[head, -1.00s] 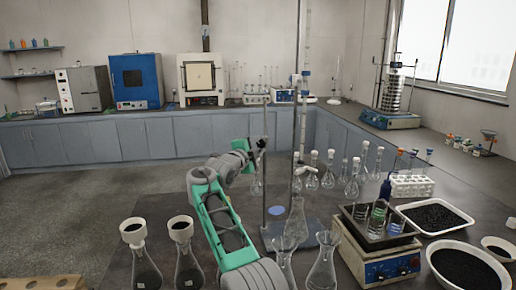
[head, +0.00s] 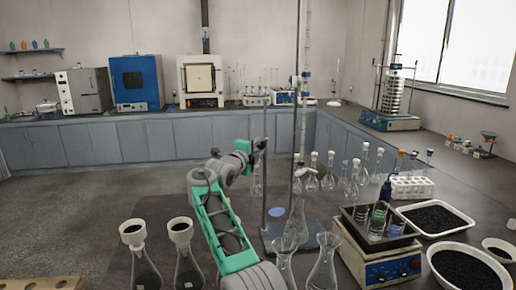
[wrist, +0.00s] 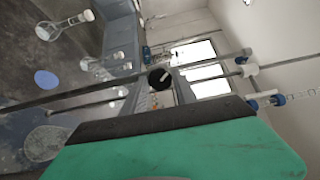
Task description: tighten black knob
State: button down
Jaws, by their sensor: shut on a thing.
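The black knob (wrist: 159,78), a round dark disc with a pale bar across it, shows near the middle of the wrist view, close beside a long metal rod (wrist: 60,96). In the head view my gripper (head: 259,145) is at the upper part of the stand's thin upright rod (head: 264,185), shut on the black knob there. The knob is too small and dark in the head view to tell apart from the fingertips.
The stand's blue-grey base (head: 283,238) has a clear flask and tall burette (head: 303,100) above it. A shaker (head: 375,268) and white trays (head: 436,210) lie further right.

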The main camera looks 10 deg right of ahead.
jog(key=c, duration=1)
grip_release()
jog(key=shift+s+a+f+b, duration=0.25)
jog(key=shift+s+a+b, duration=0.1)
jog(key=shift+b, duration=0.45)
jog(key=b+v, duration=0.4)
jog(key=v, duration=0.2)
jog(key=shift+s+a+r+b, duration=0.2)
jog(key=shift+s+r+b, duration=0.05)
jog(key=shift+s+b, duration=0.15)
